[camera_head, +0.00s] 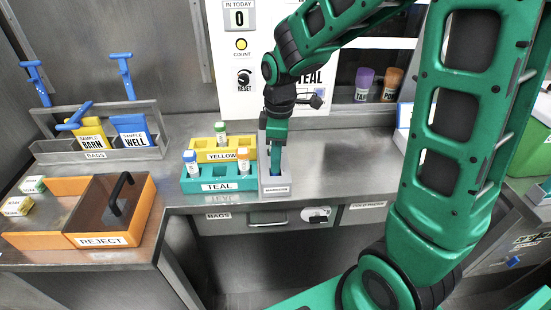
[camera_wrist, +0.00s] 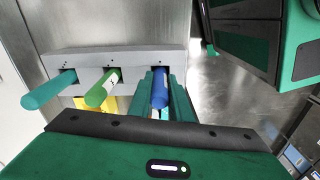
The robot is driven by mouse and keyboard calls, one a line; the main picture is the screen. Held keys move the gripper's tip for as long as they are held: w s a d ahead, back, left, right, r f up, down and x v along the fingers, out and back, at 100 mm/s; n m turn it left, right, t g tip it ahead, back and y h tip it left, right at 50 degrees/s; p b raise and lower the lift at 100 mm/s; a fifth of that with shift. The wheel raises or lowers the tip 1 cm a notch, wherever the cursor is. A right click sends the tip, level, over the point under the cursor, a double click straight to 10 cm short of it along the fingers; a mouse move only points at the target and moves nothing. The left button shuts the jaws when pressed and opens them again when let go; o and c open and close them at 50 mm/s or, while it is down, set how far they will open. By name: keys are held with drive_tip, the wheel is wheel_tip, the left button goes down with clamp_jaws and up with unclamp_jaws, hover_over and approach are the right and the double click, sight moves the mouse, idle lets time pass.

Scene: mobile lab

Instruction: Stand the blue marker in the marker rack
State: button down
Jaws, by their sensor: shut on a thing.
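The grey marker rack (camera_head: 275,188), labelled MARKERS, stands on the steel bench right of the teal tube rack. It also shows in the wrist view (camera_wrist: 130,58), with a teal marker (camera_wrist: 48,90) and a green marker (camera_wrist: 103,88) standing in it. My gripper (camera_wrist: 160,78) is shut on the blue marker (camera_wrist: 160,92), with one finger on each side. The blue marker is in line with the other two, its far end at the rack's right-hand slot. How deep it sits is hard to tell. In the head view my gripper (camera_head: 277,150) is low over the rack.
Teal (camera_head: 218,180) and yellow (camera_head: 222,150) tube racks holding capped tubes stand close to the left. An orange reject bin (camera_head: 92,241) and a bag rack (camera_head: 60,151) are farther left. A white panel (camera_head: 220,70) stands behind.

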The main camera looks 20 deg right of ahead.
drive_tip(key=shift+f, duration=0.15)
drive_tip(key=c, duration=1.6)
unclamp_jaws()
drive_tip(key=shift+c, duration=0.2)
drive_tip(key=r, duration=1.2)
drive_tip(key=shift+s+d, duration=0.1)
drive_tip(key=shift+d, duration=0.1)
drive_tip(key=s+d+f+m, duration=0.2)
drive_tip(key=s+d+m, duration=0.6)
drive_tip(key=s, duration=0.3)
drive_tip(key=s+d+f+m, duration=0.2)
drive_tip(key=s+d+m, duration=0.7)
drive_tip(key=s+m, duration=0.2)
drive_tip(key=shift+s+f, duration=0.4)
drive_tip(key=shift+s, duration=0.15)
